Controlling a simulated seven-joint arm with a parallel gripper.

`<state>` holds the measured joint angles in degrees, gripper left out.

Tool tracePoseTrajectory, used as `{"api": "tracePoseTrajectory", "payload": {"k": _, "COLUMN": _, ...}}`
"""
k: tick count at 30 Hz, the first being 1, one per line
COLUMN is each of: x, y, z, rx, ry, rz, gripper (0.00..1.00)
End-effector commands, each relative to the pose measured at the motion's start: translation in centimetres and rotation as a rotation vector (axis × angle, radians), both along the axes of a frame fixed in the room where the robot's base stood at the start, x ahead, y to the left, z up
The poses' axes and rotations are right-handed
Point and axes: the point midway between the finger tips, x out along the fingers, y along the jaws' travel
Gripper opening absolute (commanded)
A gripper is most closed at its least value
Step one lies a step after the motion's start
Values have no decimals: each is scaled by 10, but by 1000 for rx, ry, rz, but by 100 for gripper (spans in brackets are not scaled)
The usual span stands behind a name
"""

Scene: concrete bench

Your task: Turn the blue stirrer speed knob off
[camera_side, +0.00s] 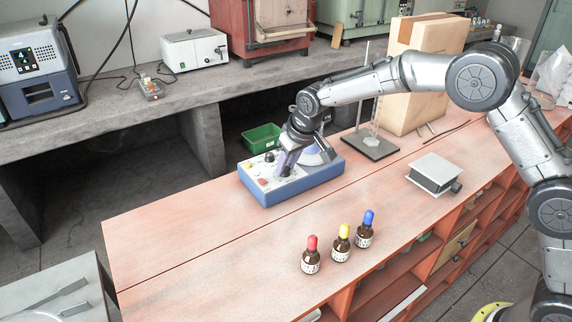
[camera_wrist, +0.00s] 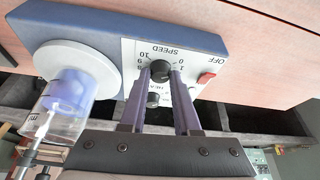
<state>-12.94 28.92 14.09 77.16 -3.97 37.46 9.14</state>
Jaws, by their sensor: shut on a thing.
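The blue stirrer (camera_side: 291,193) sits on the reddish bench top, its white control panel facing up. It also fills the upper part of the wrist view (camera_wrist: 90,36), with the panel lettering upside down. The dark speed knob (camera_wrist: 160,70) lies between the fingertips of my gripper (camera_wrist: 161,76), under the word SPEED. My gripper (camera_side: 284,171) is shut on this knob. The scale shows 0 and 1 on one side and 9 and 10 on the other. The knob's pointer is too small to read. In the side view the fingers largely hide the knob.
A second dark knob (camera_wrist: 153,100), for heat, lies between the fingers. A red switch (camera_wrist: 206,78) is beside them. A vessel with bluish liquid (camera_wrist: 66,96) stands on the round plate. A stand (camera_side: 370,145) is behind; dropper bottles (camera_side: 341,245) are in front.

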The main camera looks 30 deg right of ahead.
Motion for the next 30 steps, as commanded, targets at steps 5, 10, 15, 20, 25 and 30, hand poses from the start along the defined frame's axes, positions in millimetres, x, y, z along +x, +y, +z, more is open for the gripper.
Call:
{"api": "tracePoseTrajectory", "payload": {"k": 5, "x": 0, "y": -1, "z": 1, "rx": 0, "ry": 1, "rz": 62, "gripper": 0}}
{"api": "tracePoseTrajectory", "payload": {"k": 10, "x": 0, "y": -1, "z": 1, "rx": -1, "ry": 1, "rz": 92, "gripper": 0}}
{"api": "tracePoseTrajectory", "payload": {"k": 15, "x": 0, "y": -1, "z": 1, "rx": -2, "ry": 1, "rz": 100, "gripper": 0}}
{"api": "tracePoseTrajectory", "payload": {"k": 20, "x": 0, "y": -1, "z": 1, "rx": -2, "ry": 1, "rz": 100, "gripper": 0}}
{"api": "tracePoseTrajectory", "payload": {"k": 25, "x": 0, "y": -1, "z": 1, "rx": -2, "ry": 1, "rz": 100, "gripper": 43}}
{"api": "tracePoseTrajectory", "payload": {"k": 30, "x": 0, "y": -1, "z": 1, "rx": -1, "ry": 1, "rz": 99, "gripper": 61}}
